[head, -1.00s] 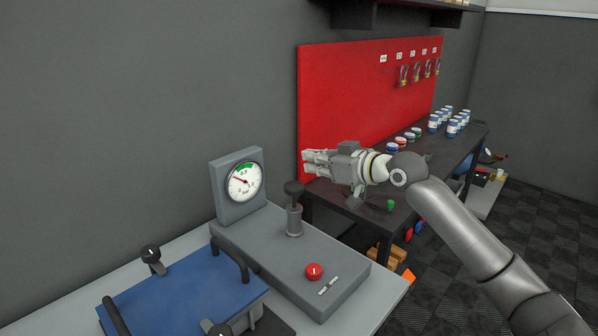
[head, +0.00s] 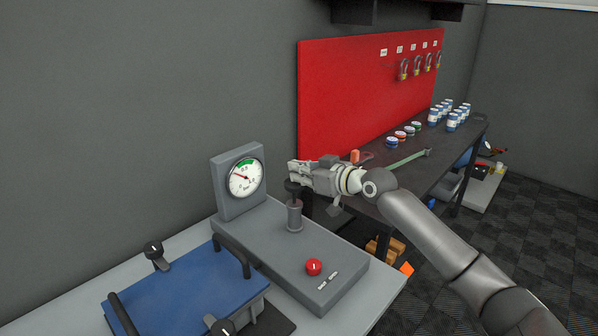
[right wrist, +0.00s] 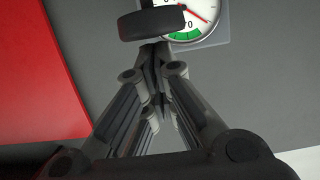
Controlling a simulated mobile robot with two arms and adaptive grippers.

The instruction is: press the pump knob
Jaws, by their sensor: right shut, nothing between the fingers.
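The pump knob (head: 292,187) is a black round cap on a short stem above a grey cylinder (head: 295,215), on the grey pump unit. My right gripper (head: 291,172) is shut and empty, with its fingertips right at the knob and hiding part of its top. In the right wrist view the knob (right wrist: 150,22) shows as a dark disc just beyond the fingertips (right wrist: 155,52). I cannot tell whether they touch it. A round gauge (head: 245,178) with a red needle and a green band stands behind the pump. My left gripper is not in view.
A red button (head: 314,267) sits on the front of the grey unit. A blue plate (head: 187,292) with black handles lies at the lower left. A red board (head: 360,100) and a dark bench (head: 445,155) with several cans stand behind my right arm.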

